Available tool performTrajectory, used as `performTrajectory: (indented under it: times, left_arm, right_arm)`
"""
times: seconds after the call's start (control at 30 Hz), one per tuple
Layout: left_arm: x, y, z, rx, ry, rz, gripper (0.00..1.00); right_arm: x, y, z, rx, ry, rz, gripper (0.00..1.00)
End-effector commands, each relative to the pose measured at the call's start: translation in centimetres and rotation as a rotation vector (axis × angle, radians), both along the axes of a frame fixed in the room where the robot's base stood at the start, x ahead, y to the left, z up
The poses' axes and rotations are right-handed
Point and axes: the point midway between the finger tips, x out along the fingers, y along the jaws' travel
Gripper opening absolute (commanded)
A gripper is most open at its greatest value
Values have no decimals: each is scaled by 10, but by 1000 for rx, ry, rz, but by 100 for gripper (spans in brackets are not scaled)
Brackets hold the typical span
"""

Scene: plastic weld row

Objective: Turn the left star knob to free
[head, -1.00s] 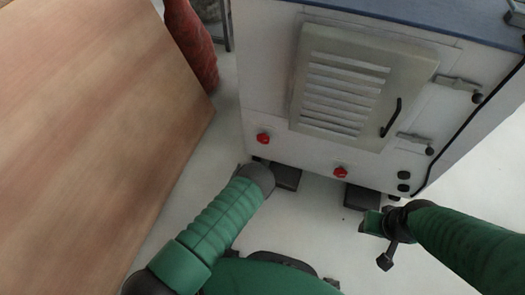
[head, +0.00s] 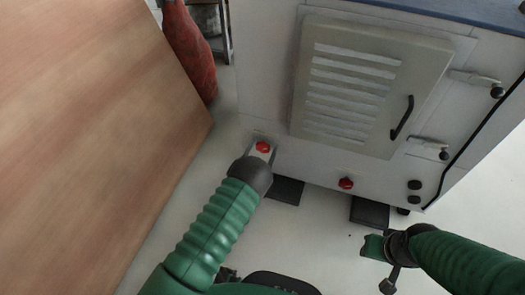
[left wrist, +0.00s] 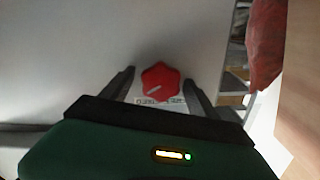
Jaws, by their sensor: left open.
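The left star knob (head: 262,147) is red and sits low on the white cabinet's front. In the left wrist view the same knob (left wrist: 160,79) shows a pale slanted mark on its face and a small label under it, too small to read. My left gripper (left wrist: 160,88) is open, with one finger on each side of the knob. I see gaps between fingers and knob there. In the head view my left gripper (head: 262,152) is at the knob. My right gripper (head: 378,262) is low at the right, away from the cabinet; its jaws are unclear.
A second red knob (head: 346,183) is on the cabinet (head: 265,75) to the right. A louvred door (head: 365,85) with a black handle (head: 402,118) is above. A wooden panel (head: 90,120) and a red cylinder (head: 188,50) stand left. Floor shows below the cabinet.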

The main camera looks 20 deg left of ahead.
Motion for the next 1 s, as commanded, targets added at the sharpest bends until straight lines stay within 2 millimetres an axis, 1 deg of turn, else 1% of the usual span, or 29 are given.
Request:
performTrajectory:
  times: [0.1, 0.57, 0.77, 1.0]
  left_arm:
    - [0, 0, 0, 0, 0, 0, 68]
    - [-1, 0, 0, 0, 0, 0, 8]
    - [-1, 0, 0, -10, 1, -1, 7]
    - [-1, 1, 1, -91, 4, 1, 7]
  right_arm:
    - [0, 0, 1, 0, 0, 0, 36]
    - [0, 0, 1, 0, 0, 0, 36]
    - [0, 0, 2, 0, 0, 0, 36]
    - [0, 0, 10, 0, 0, 0, 36]
